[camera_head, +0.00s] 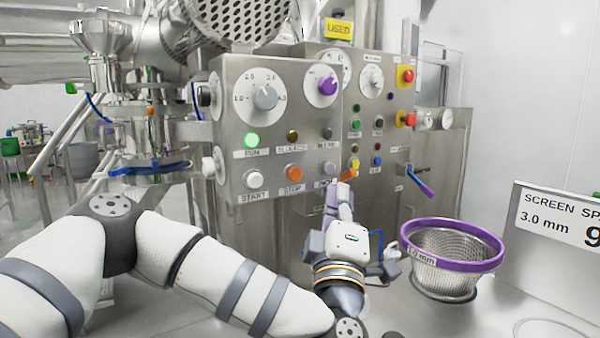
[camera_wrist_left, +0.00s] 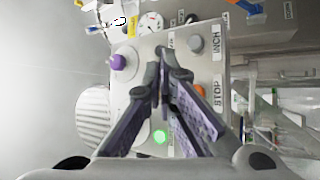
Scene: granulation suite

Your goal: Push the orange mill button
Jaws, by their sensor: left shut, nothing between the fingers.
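The orange button (camera_head: 294,172) is on the steel mill panel (camera_head: 233,90), above a label reading STOP, between the white START button (camera_head: 255,180) and the grey button (camera_head: 328,168). It also shows in the left wrist view as an orange button (camera_wrist_left: 217,94) right of the fingers. My left gripper (camera_head: 346,182) is in front of the panel's lower right, to the right of the orange button and apart from it. In the wrist view its fingers (camera_wrist_left: 165,52) are shut and empty, near the grey INCH button (camera_wrist_left: 195,43). My right gripper is out of view.
A purple-rimmed mesh screen basket (camera_head: 450,265) stands on the steel worktop right of my gripper. A screen sign (camera_head: 560,220) stands at far right. A second panel (camera_head: 375,120) with red, yellow, green and blue buttons lies behind. A green lamp (camera_head: 252,140) is lit.

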